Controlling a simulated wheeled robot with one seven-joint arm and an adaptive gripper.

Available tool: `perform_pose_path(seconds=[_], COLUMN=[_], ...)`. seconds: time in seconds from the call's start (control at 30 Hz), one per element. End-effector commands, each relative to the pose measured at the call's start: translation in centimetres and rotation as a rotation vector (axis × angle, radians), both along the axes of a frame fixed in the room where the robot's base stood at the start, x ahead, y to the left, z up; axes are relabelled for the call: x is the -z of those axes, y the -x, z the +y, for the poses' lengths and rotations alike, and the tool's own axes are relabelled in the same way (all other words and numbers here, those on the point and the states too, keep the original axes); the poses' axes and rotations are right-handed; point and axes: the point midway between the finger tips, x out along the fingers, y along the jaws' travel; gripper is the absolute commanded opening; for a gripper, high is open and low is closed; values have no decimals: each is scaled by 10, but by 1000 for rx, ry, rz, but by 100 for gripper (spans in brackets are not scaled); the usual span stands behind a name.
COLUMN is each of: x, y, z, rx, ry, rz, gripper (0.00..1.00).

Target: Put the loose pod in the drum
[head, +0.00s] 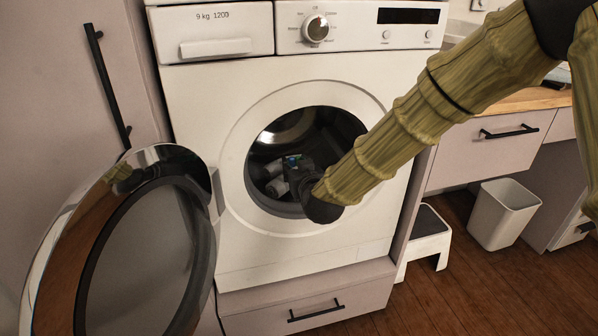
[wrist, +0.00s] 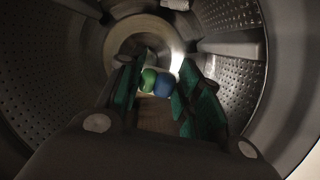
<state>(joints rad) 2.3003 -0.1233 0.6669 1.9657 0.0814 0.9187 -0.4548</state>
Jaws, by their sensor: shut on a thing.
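The washing machine's drum (head: 292,130) shows through the open round doorway in the head view. My gripper (head: 285,172) is inside it, past the rim. The pod, with green and blue rounded lobes (wrist: 156,83), is between my gripper's fingers (wrist: 157,85) in the wrist view. The fingers, with green inner faces, are shut on it. A small patch of blue and green (head: 292,160) also shows by the fingers in the head view. The perforated drum wall (wrist: 235,75) surrounds the gripper. The pod appears held clear of the wall, but its underside is hidden.
The round glass door (head: 150,255) stands swung open to the left. A drawer (head: 315,305) is below the machine. A white step stool (head: 428,238) and a white bin (head: 503,214) stand on the floor at right.

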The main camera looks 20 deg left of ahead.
Motion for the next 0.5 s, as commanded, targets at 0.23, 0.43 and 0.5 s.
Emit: perform_pose_path(seconds=[0.23, 0.43, 0.5], x=[6, 10, 12], y=[-21, -38, -44], z=[15, 27, 31], rx=[-1, -1, -1], ry=[0, 0, 0], rz=[0, 0, 0], gripper=[25, 25, 25])
